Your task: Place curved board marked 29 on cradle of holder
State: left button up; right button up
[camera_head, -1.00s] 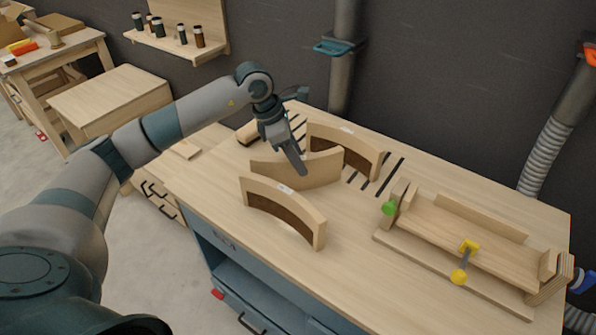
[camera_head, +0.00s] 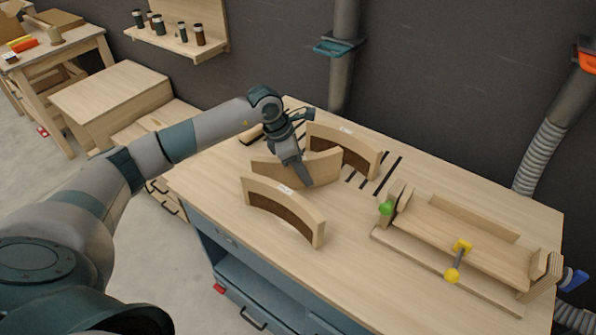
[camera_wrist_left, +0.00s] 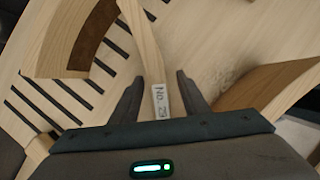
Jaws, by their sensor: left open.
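The curved board marked 29 (camera_head: 268,171) stands on edge on the bench, between two other curved boards. In the left wrist view its narrow top edge (camera_wrist_left: 149,58) runs up between my fingers, and its label (camera_wrist_left: 160,101) reads "No. 29". My left gripper (camera_head: 304,182) is open, pointing down at this board, with one finger on each side of it in the wrist view (camera_wrist_left: 158,85). I cannot tell whether the fingers touch it. The wooden holder (camera_head: 440,265) is at the right of the bench; its long cradle (camera_head: 470,243) is empty. My right gripper is out of view.
A curved board (camera_head: 262,197) stands in front and another (camera_head: 355,152) behind, both close to my left gripper. Dark slots (camera_head: 388,178) mark the bench top. Bench between boards and holder is clear.

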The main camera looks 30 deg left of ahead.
pick_arm(q)
grip_shut()
jog(key=shift+r, duration=0.1)
jog(key=shift+w+r+b, duration=0.1)
jog(key=shift+r+b, duration=0.2)
jog(key=shift+r, duration=0.15)
notch_tip(320, 180, up, 8)
jog(key=b, duration=0.3)
jog(key=shift+r, duration=0.55)
